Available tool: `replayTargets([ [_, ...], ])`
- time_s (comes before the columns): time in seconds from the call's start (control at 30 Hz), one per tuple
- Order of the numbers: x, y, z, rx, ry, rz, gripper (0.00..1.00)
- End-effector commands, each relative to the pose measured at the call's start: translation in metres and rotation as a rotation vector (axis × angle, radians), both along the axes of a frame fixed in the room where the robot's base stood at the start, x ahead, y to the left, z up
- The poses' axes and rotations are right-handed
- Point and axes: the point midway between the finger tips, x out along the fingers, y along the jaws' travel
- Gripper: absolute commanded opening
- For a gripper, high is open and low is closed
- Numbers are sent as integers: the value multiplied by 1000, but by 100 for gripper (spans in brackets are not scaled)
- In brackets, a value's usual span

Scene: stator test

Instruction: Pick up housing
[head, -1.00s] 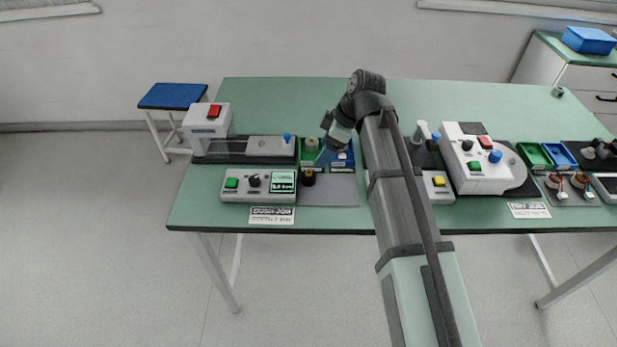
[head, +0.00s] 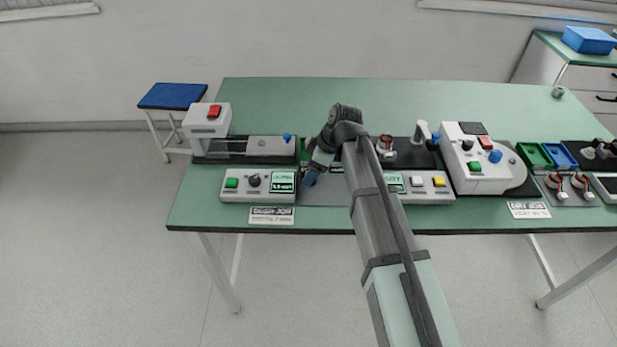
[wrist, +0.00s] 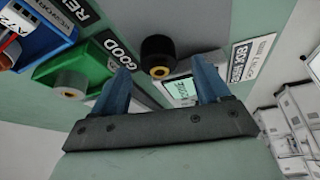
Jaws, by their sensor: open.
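The housing appears to be the short black cylinder with a brass-coloured centre (wrist: 158,52), in the wrist view. It stands on the grey mat (head: 325,196) beside the left control box. My gripper (wrist: 161,72) is open, its two blue fingers pointing toward the black cylinder. The cylinder shows between the fingertips in the picture but looks a little beyond them, with no contact visible. In the head view my gripper (head: 309,180) is over the mat and hides the cylinder.
The control box with a lit screen (head: 258,186) stands just left of the mat. A green bin labelled GOOD (wrist: 75,65), holding a pale cylinder (wrist: 70,84), and a blue bin (wrist: 35,38) are close by.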

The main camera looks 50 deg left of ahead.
Motion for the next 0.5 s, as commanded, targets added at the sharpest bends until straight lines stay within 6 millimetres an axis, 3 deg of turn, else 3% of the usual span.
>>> replayTargets([
  [0.2, -5, 8, -22, 0, 0, 1, 76],
  [0.43, -5, 9, -23, 0, 0, 1, 76],
  [0.5, -5, 8, -23, 0, 0, 0, 70],
])
